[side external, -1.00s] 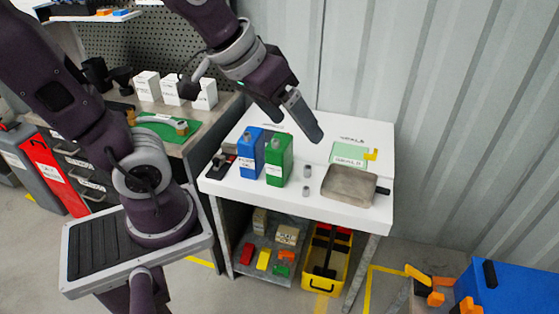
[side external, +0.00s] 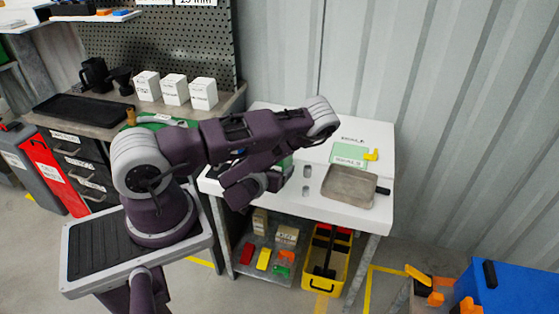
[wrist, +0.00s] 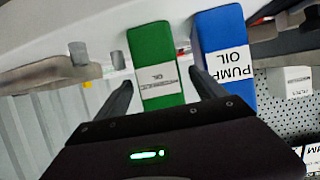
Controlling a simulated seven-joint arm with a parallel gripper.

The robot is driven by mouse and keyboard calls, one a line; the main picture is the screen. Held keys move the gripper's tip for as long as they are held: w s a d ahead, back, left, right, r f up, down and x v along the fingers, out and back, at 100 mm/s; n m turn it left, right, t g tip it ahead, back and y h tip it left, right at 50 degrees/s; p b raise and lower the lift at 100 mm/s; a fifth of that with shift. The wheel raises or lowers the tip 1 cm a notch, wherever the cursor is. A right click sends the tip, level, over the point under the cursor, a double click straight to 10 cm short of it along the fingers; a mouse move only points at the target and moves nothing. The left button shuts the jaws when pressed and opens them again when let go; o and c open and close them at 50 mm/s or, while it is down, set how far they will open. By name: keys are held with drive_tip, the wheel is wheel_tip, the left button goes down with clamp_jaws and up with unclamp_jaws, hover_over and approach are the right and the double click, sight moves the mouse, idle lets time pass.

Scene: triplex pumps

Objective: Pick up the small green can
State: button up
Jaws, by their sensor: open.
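The green can (wrist: 156,62) is a boxy green container with a white label. In the wrist view, which is upside down, it stands between the two fingers of my open gripper (wrist: 160,76), with a gap to the finger on each side. How far the fingers reach along it is unclear. In the side view my arm hides nearly all of the can; only a sliver of green (side external: 287,163) shows. My gripper (side external: 262,184) is low at the front left of the white table there, fingers mostly hidden.
A blue pump oil can (wrist: 220,30) stands close beside the green can, near one finger. Small grey cylinders (side external: 307,171) and a metal tray (side external: 349,186) lie to the right on the white table (side external: 340,212). A green mat with a yellow part (side external: 371,155) is behind the tray.

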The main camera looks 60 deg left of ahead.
drive_tip(key=x, duration=0.5)
drive_tip(key=shift+s+d+f, duration=0.1)
drive_tip(key=shift+f, duration=0.05)
clamp_jaws()
